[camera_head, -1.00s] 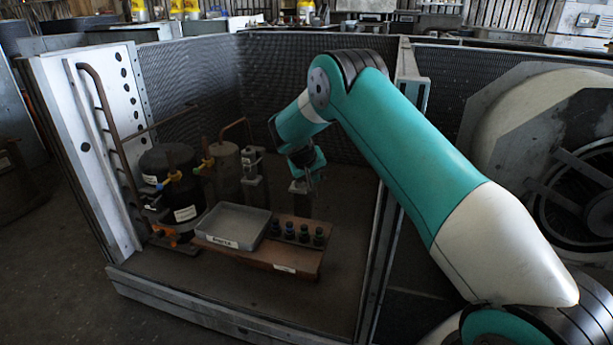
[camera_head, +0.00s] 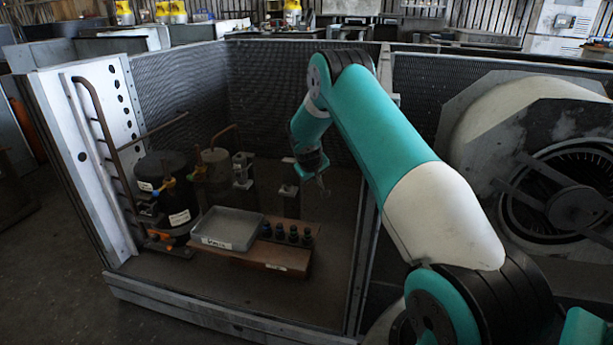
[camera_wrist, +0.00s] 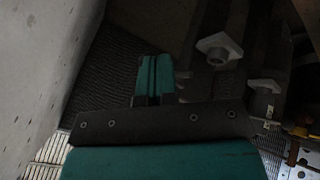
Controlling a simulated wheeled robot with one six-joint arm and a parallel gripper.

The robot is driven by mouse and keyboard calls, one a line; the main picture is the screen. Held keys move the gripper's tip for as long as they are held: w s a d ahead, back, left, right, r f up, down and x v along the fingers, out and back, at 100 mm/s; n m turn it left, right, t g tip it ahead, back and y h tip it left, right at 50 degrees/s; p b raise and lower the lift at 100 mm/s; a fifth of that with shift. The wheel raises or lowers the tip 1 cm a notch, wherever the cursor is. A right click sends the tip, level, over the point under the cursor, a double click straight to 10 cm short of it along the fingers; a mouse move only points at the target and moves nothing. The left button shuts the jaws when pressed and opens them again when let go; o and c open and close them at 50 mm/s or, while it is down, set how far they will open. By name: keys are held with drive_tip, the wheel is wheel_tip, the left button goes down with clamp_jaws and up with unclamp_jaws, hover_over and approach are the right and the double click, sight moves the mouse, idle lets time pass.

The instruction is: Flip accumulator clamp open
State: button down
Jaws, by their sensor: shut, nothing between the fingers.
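My gripper (camera_head: 320,185) hangs inside the enclosure on the right, above the floor behind the wooden board, shut and empty. Its teal and dark finger parts also show in the wrist view (camera_wrist: 155,78). An upright grey post with a pale clamp-like fitting (camera_head: 242,168) stands left of my gripper, apart from it. Its lever is too small to make out. A grey-brown cylinder (camera_head: 216,166), possibly the accumulator, stands left of the post. A shorter post with a pale plate on top (camera_head: 288,190) is nearer to my gripper. In the wrist view a pale fitting (camera_wrist: 220,48) lies right of the fingers, not touching them.
A black tank (camera_head: 163,175) with yellow and blue valve handles stands at left. A grey labelled tray (camera_head: 228,242) and several dark round pieces (camera_head: 292,235) sit on the wooden board (camera_head: 255,257). Mesh walls surround the bay. A large blower housing (camera_head: 540,130) is at right.

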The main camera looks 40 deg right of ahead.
drive_tip(key=shift+d, duration=0.45)
idle(0.3)
